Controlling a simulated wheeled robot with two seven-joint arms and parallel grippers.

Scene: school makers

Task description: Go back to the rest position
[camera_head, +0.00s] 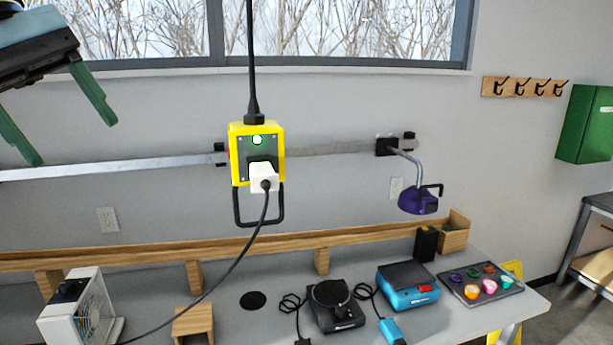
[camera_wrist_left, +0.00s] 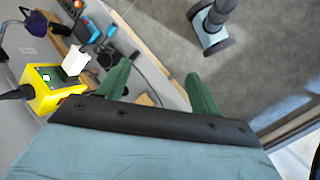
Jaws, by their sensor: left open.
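My left gripper (camera_head: 68,128) is at the upper left of the head view, with its two green fingers spread apart and nothing between them. It also shows in the left wrist view (camera_wrist_left: 160,88), where the open fingers point out over the floor and the bench edge. A yellow power box (camera_head: 238,158) hangs on a black cable, apart from the gripper and to its right. A white plug (camera_head: 264,178) sits in the front of the box, with a black cord running down to a white fan (camera_head: 85,310). My right gripper does not show in the head view.
A grey workbench (camera_head: 385,332) runs along the wall below, with a wooden shelf rail (camera_head: 230,246). On it stand a black device (camera_head: 335,308), a blue device (camera_head: 408,286) and a tray (camera_head: 508,292) of colourful items. A purple lamp (camera_head: 418,202) hangs from the wall rail.

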